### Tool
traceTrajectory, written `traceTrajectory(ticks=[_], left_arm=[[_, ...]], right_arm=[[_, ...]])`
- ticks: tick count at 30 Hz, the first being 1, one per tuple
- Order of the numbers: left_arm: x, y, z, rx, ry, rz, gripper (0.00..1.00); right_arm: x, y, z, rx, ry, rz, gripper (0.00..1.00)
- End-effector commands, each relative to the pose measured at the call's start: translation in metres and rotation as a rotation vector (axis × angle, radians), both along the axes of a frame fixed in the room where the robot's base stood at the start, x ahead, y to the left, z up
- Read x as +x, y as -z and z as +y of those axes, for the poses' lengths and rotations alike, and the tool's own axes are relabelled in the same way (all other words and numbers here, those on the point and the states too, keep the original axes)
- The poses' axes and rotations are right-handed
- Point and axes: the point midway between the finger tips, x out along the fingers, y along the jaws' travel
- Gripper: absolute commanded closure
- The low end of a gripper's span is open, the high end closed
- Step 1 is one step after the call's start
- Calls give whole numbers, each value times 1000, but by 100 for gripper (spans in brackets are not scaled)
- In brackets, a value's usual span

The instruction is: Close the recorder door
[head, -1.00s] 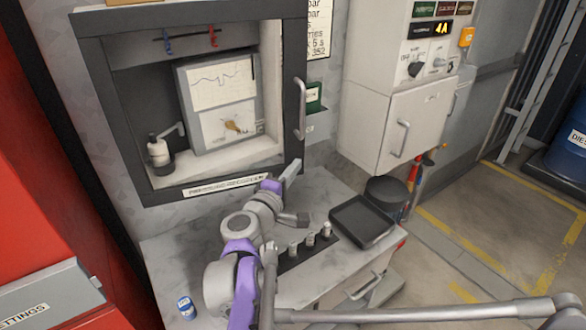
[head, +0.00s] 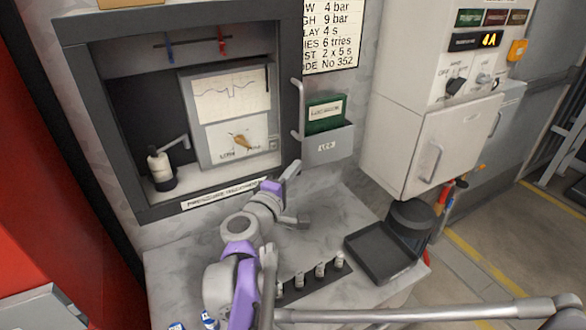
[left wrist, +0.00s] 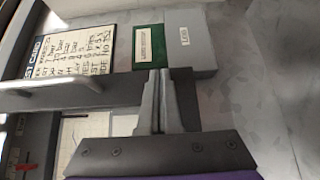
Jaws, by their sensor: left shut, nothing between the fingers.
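The recorder door is a dark grey window frame (head: 290,50) with a bar handle (head: 298,110) on its right edge. Through it I see the recorder (head: 232,112) with its chart paper. The door looks close to its cabinet; I cannot tell whether a gap remains. In the head view my left gripper (head: 291,172) is shut and empty, just below the door's lower right corner. In the left wrist view the shut fingers (left wrist: 157,82) are close to the frame's edge, beside the handle (left wrist: 65,92). Contact is unclear. My right gripper is not in view.
A green box (head: 325,113) in a grey wall holder is just right of the door, under a text card (head: 331,35). A worktop (head: 335,205) below carries a black tray (head: 383,252) and several small knobs. A white cabinet (head: 430,140) stands right.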

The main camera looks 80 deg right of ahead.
Motion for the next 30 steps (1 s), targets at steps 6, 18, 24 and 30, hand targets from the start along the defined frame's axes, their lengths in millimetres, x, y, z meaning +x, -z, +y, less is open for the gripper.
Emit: traceTrajectory(ticks=[6,18,24,30], left_arm=[[-1,0,1,0,6,0,100],[0,0,1,0,4,1,100],[2,-1,2,0,3,1,100],[6,0,6,1,2,0,100]], right_arm=[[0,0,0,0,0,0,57],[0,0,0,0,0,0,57],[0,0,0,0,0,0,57],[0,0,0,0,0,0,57]])
